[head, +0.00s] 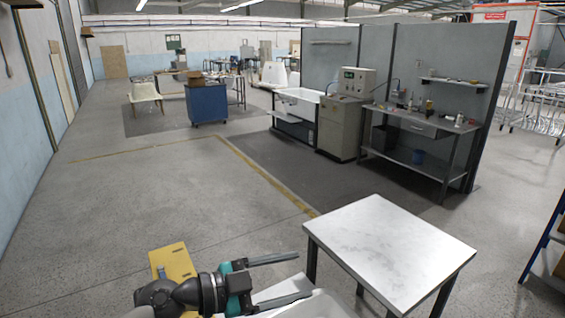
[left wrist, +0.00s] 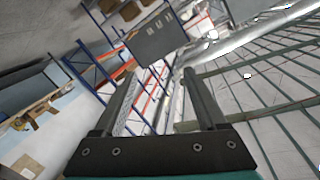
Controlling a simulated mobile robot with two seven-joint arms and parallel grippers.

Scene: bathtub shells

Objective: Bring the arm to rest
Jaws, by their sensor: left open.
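My left gripper (head: 285,280) comes in at the bottom of the head view. Its two dark fingers stand apart and point right, toward the white-topped table, with nothing between them. In the left wrist view the same gripper (left wrist: 160,98) shows both fingers spread and empty, with the hall and its shelving tilted behind them. The left arm is bent low in front of me, above a yellow object and a white surface. My right gripper does not show in either view.
A small table (head: 390,250) with a white marbled top stands close on the right. The floor (head: 130,200) at left and centre is clear.

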